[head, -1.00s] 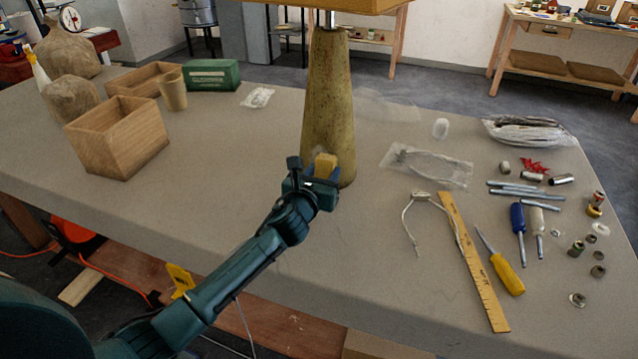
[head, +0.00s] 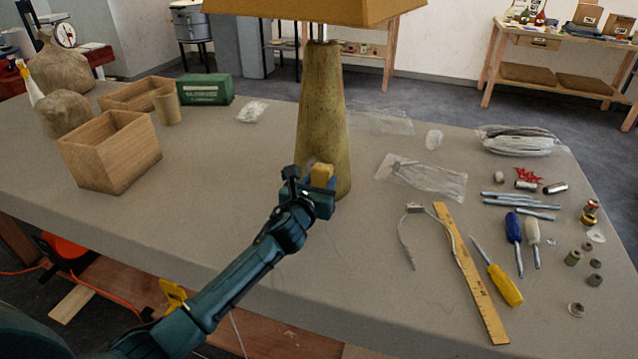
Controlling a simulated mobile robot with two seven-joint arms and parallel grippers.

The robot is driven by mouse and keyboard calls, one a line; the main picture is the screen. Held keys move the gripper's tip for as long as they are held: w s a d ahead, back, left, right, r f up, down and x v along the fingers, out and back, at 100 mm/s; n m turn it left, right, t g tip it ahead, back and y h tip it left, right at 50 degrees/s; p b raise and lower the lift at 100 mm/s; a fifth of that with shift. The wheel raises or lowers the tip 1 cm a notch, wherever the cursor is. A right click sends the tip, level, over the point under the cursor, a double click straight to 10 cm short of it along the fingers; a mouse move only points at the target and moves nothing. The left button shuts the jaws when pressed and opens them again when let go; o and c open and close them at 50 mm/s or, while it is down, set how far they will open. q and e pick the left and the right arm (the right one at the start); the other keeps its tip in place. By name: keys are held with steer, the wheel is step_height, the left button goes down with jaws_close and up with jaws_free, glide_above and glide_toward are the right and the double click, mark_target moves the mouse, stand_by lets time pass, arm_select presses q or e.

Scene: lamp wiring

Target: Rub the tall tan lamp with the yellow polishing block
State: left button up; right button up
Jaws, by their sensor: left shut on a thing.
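The tall tan lamp (head: 322,110) stands upright on the grey table, with a mottled tapered body and an ochre shade (head: 315,10) cut off by the top edge. My left gripper (head: 318,184) is shut on the yellow polishing block (head: 321,174). The block is at the lower front of the lamp body, at or very near its surface; I cannot tell whether they touch. The gripper hides part of the lamp's base. My right gripper is not in view.
An open wooden box (head: 108,152), a cup (head: 166,106) and a green box (head: 206,89) stand to the left. A ruler (head: 470,270), a yellow screwdriver (head: 505,285), a wire harp (head: 415,208) and plastic bags (head: 425,176) lie to the right. The table front between them is clear.

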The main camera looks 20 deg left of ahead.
arm_select(q)
steer(key=shift+w, duration=0.45)
steer(key=shift+w, duration=0.35)
steer(key=shift+a, duration=1)
steer(key=shift+a+p, duration=0.6)
steer(key=shift+a, duration=1.85)
steer(key=shift+w+a, duration=0.1)
steer(key=shift+w, duration=0.05)
